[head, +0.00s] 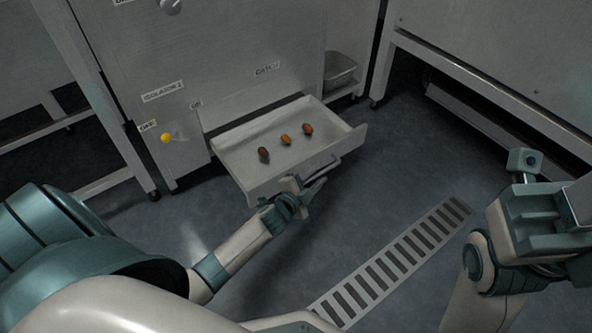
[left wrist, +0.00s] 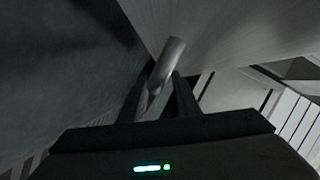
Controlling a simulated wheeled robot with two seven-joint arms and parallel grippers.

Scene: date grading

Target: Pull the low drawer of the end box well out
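The low drawer (head: 232,157) of the end box (head: 217,50) stands well out from the box front, over the floor. Its bar handle (head: 325,170) is on the front panel. My left gripper (head: 303,190) is at this handle, low in front of the drawer. In the left wrist view the handle (left wrist: 167,62) lies between the two dark fingers, which appear to touch it on both sides. My right gripper (head: 524,162) is at the right, away from the drawer; its fingers are not clear enough to tell open from shut.
Three brown and orange dates (head: 285,139) lie in the drawer. A yellow knob (head: 165,138) is on the box left of it. A grey bin (head: 340,72) sits on a shelf at right. A slotted floor drain (head: 395,262) runs across the clear floor in front.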

